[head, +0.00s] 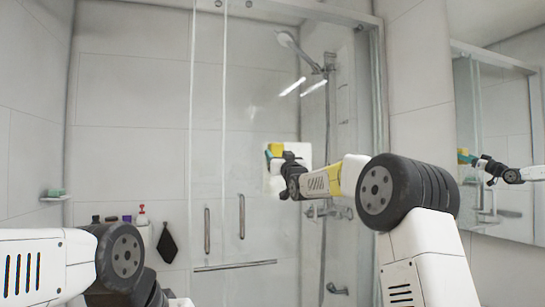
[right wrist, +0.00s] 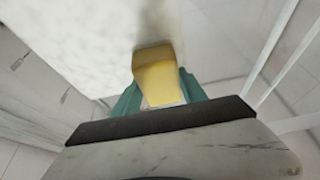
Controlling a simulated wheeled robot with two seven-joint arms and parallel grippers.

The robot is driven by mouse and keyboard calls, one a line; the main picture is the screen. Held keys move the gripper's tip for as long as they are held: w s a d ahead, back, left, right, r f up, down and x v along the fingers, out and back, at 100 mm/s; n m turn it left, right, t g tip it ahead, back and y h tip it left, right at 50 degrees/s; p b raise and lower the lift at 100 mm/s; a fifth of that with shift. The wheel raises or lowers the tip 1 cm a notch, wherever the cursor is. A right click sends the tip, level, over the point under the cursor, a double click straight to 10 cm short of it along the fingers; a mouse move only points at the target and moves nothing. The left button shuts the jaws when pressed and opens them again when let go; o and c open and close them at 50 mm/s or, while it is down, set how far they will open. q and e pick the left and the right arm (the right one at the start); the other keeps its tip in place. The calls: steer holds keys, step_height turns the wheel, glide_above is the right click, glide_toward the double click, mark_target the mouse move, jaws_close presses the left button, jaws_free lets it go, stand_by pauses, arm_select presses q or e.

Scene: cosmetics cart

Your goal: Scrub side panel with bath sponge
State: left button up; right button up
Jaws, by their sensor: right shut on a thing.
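My right gripper (head: 275,153) is shut on a yellow bath sponge (head: 277,148), with teal fingers on its two sides. It is held at a pale panel (head: 303,153) that shows behind the gripper. In the right wrist view the sponge (right wrist: 155,72) sits between the teal fingertips of the right gripper (right wrist: 158,92). Its far end meets or nearly meets a white, faintly mottled panel (right wrist: 85,40); I cannot tell if it is touching. My left arm comes in at the lower left, but its fingers are not visible.
A glass shower enclosure with door handles (head: 241,216) stands behind. A shower head (head: 286,39) hangs inside it. Several bottles (head: 141,216) and a dark hanging item (head: 167,243) are at the lower left. A small shelf (head: 54,198) is on the left wall. A mirror (head: 500,110) at right reflects my arm.

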steer(key=shift+w+d, duration=0.75)
steer(key=shift+d, duration=1.55)
steer(key=shift+w+d, duration=0.8)
steer(key=shift+d, duration=1.55)
steer(key=shift+w+d, duration=0.75)
steer(key=shift+d, duration=1.55)
steer(key=shift+s+d, duration=0.3)
steer(key=shift+s, duration=0.65)
steer(key=shift+s+d, duration=0.3)
steer(key=shift+s, duration=0.65)
steer(key=shift+s+d, duration=0.3)
steer(key=shift+s, duration=0.65)
steer(key=shift+s+d, duration=0.25)
steer(key=shift+s, duration=0.5)
steer(key=shift+s+d, duration=0.2)
steer(key=shift+s, duration=0.5)
